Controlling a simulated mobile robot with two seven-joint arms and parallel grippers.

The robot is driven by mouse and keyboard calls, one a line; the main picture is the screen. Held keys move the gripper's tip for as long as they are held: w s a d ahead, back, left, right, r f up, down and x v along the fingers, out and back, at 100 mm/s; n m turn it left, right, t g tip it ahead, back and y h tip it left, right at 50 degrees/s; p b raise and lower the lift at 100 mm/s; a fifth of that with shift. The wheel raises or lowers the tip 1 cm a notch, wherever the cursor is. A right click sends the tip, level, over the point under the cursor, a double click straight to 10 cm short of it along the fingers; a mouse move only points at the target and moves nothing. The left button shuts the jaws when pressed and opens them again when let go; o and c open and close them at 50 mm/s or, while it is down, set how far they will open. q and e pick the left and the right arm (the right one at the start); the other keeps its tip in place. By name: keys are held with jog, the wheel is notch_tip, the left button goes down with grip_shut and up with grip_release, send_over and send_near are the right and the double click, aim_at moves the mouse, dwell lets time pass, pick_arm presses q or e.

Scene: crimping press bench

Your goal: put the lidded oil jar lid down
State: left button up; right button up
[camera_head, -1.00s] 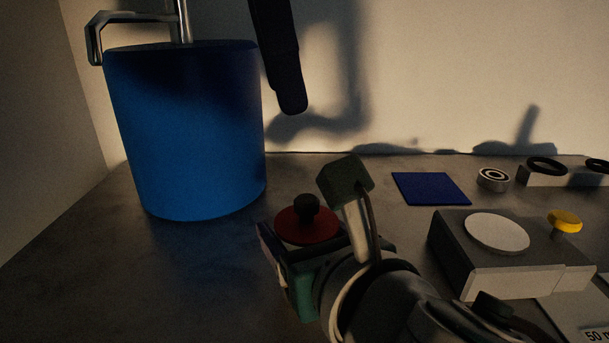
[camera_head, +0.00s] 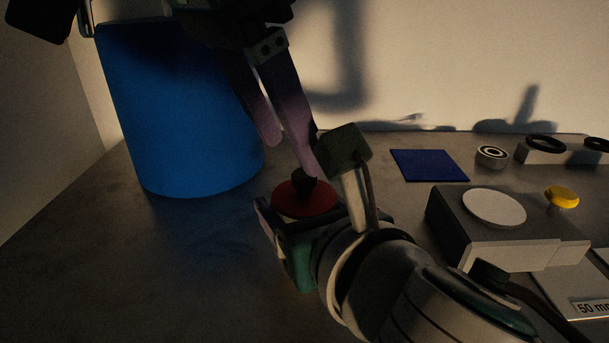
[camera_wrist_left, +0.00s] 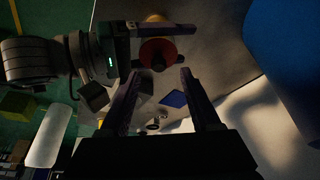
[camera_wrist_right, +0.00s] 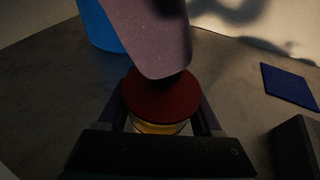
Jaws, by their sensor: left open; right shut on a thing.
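The oil jar's red lid (camera_head: 300,199) with its dark knob (camera_head: 305,180) sits on top of the jar. In the right wrist view the lid (camera_wrist_right: 155,97) covers the jar (camera_wrist_right: 158,128), whose glass shows yellow below the rim. My right gripper (camera_wrist_right: 157,112) is shut around the jar's sides. My left gripper (camera_head: 294,157) is open, its fingers pointing down just above the lid. One left fingertip overlaps the knob in the head view; I cannot tell if they touch. In the left wrist view the lid (camera_wrist_left: 157,52) lies just beyond the open fingertips.
A large blue container (camera_head: 180,120) stands at the back left. A dark blue square mat (camera_head: 430,165) lies flat at the back, right of the jar. A grey block with a white disc (camera_head: 494,208) and a yellow knob (camera_head: 561,198) stands at right. The front left bench is clear.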

aim_at(300, 173)
pick_arm(q)
jog(key=x, duration=0.4)
jog(key=shift+f, duration=0.15)
grip_shut()
dwell(0.5)
